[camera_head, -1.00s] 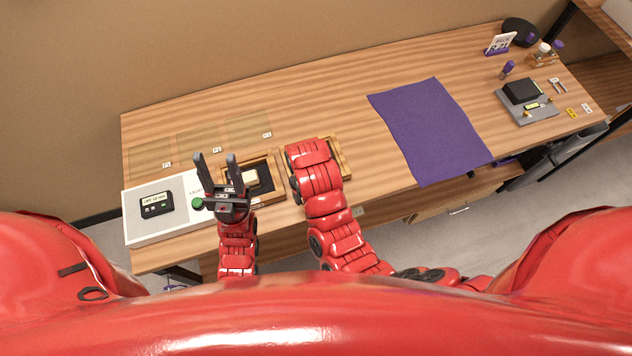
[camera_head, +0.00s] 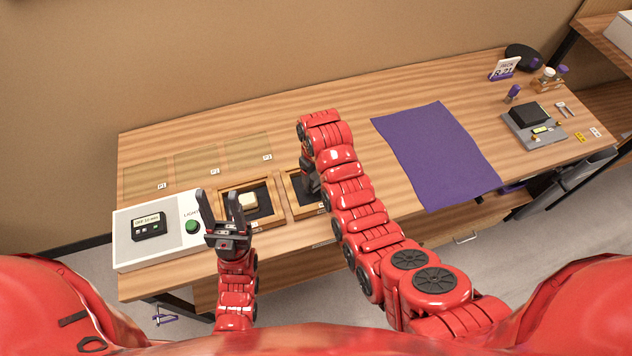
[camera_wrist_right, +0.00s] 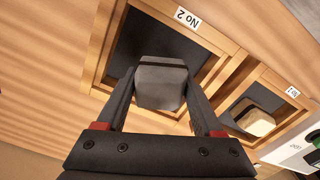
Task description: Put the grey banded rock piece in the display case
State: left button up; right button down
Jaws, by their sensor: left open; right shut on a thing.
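The grey banded rock piece (camera_wrist_right: 161,84) is between the fingers of my right gripper (camera_wrist_right: 160,95) in the right wrist view, with a darker band near its top. My right gripper is shut on it, over the dark inside of the wooden display case marked No 2 (camera_wrist_right: 98,50). I cannot tell whether the rock touches the case floor. In the head view my right arm partly covers this case (camera_head: 292,196) and hides the rock. My left gripper (camera_head: 221,205) is open and empty, in front of the left case.
A second wooden case (camera_head: 282,212) holds a cream block (camera_head: 248,200). A white box (camera_head: 118,240) with a green button stands left. A purple cloth (camera_head: 435,150) lies right of my right arm. Marked squares lie at the back left; a grey device (camera_head: 548,138) is far right.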

aim_at(316, 183)
jog(key=shift+w+d, duration=0.1)
jog(key=shift+w, duration=0.15)
notch_tip(316, 183, down, 2)
jog(key=shift+f+p, duration=0.2)
jog(key=shift+p, duration=0.85)
jog(key=shift+f, duration=0.6)
jog(key=shift+c, duration=0.2)
grip_release()
jog(key=shift+f, duration=0.1)
